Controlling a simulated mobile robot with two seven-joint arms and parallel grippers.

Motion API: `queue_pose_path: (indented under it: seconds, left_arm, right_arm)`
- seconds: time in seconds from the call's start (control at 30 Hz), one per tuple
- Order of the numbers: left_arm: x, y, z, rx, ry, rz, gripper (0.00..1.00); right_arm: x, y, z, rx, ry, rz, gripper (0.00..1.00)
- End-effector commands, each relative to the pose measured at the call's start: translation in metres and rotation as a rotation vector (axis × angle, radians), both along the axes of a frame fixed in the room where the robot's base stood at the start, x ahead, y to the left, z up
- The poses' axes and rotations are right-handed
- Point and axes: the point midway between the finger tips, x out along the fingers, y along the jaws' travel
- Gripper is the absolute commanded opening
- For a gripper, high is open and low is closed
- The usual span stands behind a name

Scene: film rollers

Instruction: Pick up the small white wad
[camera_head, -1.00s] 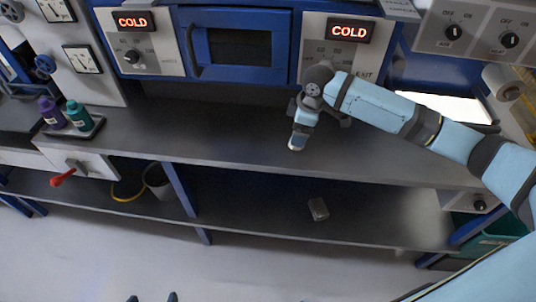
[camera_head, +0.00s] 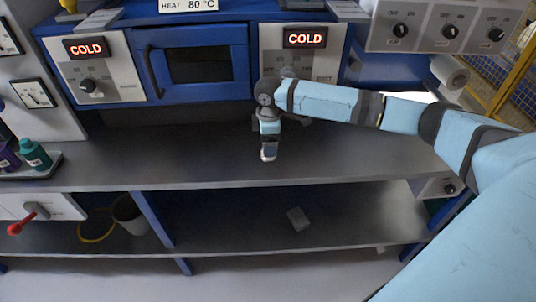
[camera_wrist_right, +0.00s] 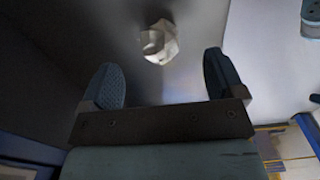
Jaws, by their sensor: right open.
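The small white wad (camera_wrist_right: 158,42) shows in the right wrist view as a crumpled, faceted white lump on a grey surface. It lies ahead of my right gripper (camera_wrist_right: 165,85), between the lines of its two fingers and apart from them. The gripper is open and empty. In the head view my right gripper (camera_head: 268,152) points down over the grey counter, in front of the right-hand COLD unit. I cannot make out the wad for certain in the head view. My left gripper is not in view.
Blue-framed units (camera_head: 200,62) stand behind the counter (camera_head: 200,165). Purple and teal bottles (camera_head: 35,154) stand on a tray at the left. Below, a lower shelf (camera_head: 220,225) carries a small pale block (camera_head: 298,219) and a grey bin (camera_head: 130,213). Most of the counter is clear.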

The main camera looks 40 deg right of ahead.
Motion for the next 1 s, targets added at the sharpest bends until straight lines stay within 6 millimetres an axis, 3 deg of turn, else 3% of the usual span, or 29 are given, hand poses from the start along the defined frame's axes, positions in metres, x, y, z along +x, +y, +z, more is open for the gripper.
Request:
queue_pose_path:
  seconds: [0.33,0.6,0.8,1.0]
  left_arm:
    - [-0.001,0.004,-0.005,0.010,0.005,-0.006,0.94]
    - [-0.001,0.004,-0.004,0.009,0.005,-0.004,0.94]
    - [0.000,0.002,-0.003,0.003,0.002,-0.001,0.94]
    - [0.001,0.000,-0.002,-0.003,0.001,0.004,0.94]
  right_arm:
    - [0.001,0.003,-0.045,0.000,0.001,0.000,0.88]
    - [0.001,0.003,-0.050,0.000,0.000,0.000,0.88]
    - [0.001,0.003,-0.050,0.000,0.000,0.000,0.42]
    - [0.001,0.003,-0.050,0.000,0.000,0.000,0.39]
